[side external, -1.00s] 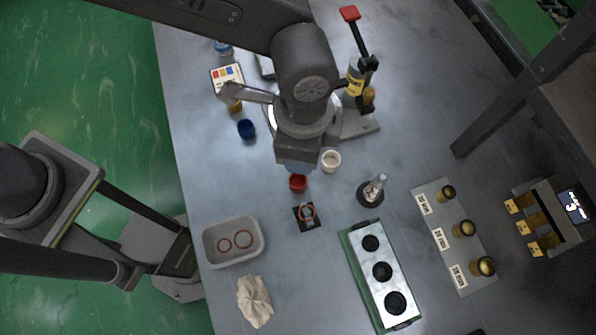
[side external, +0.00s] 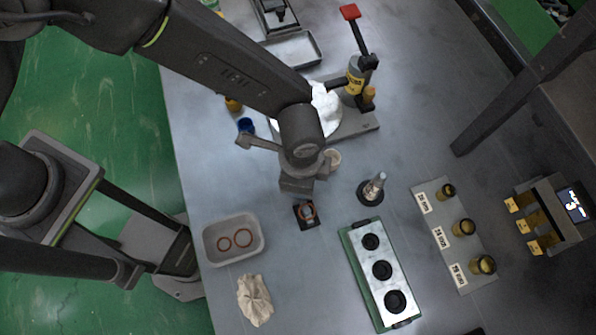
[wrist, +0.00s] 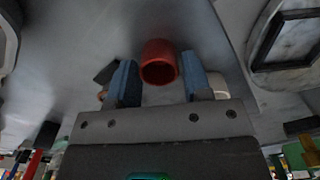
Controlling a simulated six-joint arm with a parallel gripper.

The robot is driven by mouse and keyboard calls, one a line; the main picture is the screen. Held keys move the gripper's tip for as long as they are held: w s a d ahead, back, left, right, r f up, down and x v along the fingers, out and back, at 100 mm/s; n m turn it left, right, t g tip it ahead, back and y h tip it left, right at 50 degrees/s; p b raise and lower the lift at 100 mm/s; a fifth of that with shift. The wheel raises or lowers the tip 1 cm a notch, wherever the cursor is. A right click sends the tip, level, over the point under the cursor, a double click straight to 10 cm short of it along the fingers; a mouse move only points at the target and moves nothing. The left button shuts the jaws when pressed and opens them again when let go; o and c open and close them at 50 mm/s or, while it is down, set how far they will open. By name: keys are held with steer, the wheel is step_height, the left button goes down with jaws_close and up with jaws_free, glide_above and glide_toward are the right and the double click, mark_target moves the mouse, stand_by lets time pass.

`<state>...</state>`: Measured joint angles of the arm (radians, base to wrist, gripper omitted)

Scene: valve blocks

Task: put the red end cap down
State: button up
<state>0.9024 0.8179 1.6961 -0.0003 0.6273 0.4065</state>
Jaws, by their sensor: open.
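The red end cap (wrist: 160,62) shows in the wrist view as a short red cup with its round opening facing the camera. It lies between the two blue fingers of my gripper (wrist: 159,70), with a visible gap on each side. The fingers are open and do not appear to touch it. In the side external view my gripper (side external: 297,186) is low over the table, and the red cap is hidden beneath it. Whether the cap rests on the table is hard to tell.
A dark pad with a ring (side external: 306,214) lies just below my gripper. A grey tray (side external: 234,240), a cloth (side external: 254,300) and a valve block (side external: 381,271) stand nearer the front.

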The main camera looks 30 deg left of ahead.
steer(key=shift+f, duration=0.25)
steer(key=shift+c, duration=0.4)
steer(key=c, duration=0.6)
steer(key=shift+r, duration=0.1)
steer(key=shift+c, duration=0.2)
